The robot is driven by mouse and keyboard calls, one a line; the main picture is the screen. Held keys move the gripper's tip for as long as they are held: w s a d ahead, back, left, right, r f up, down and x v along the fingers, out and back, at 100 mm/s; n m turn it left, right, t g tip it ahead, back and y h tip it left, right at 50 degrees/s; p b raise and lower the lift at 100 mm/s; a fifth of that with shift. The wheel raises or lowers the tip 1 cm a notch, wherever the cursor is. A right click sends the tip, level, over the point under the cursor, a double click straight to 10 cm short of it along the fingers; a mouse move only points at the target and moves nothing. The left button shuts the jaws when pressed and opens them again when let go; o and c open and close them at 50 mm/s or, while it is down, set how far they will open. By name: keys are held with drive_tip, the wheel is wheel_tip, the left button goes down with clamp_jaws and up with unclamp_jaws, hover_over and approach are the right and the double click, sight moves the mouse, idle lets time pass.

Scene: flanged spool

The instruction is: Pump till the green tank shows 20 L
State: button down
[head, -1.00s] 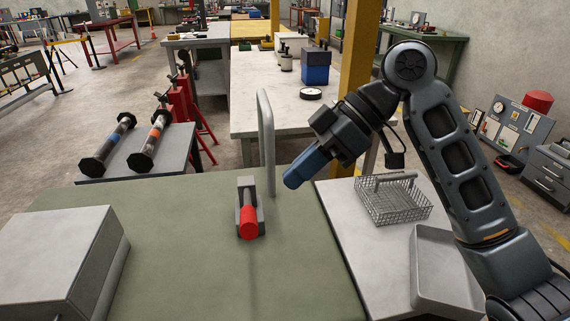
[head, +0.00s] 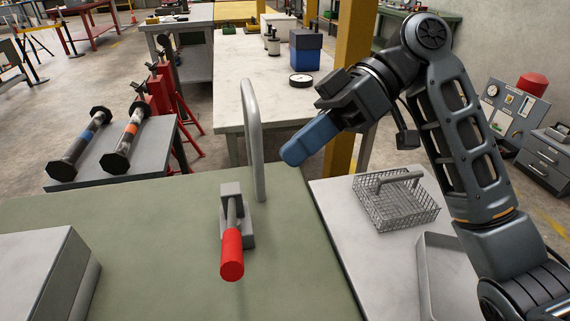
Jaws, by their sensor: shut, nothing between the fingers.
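My gripper (head: 291,154) has blue fingers and is shut and empty. It is in the air, right of a grey upright bent bar (head: 255,140) in the picture. A red-handled lever (head: 232,256) on a grey block lies on the green bench top (head: 150,225), below and left of my gripper and apart from it. I cannot tell whether this lever is a pump. No green tank and no litre reading can be made out in the head view.
A wire basket (head: 396,212) and a grey tray (head: 440,265) are on the light bench at right. A grey box (head: 45,270) is at left. Two flanged spools (head: 80,142) lie on a side table. A yellow post (head: 352,60) stands behind my arm.

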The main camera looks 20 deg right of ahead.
hover_over(232, 226)
drive_tip(key=s+d, duration=0.3)
drive_tip(key=d, duration=0.1)
wheel_tip(232, 226, down, 4)
drive_tip(key=f, duration=0.1)
drive_tip(key=s+a+f, duration=0.1)
drive_tip(key=f, duration=0.1)
drive_tip(key=shift+s+a+f, duration=0.15)
drive_tip(key=shift+a+f, duration=0.1)
drive_tip(key=shift+f, duration=0.1)
drive_tip(key=shift+f, duration=0.1)
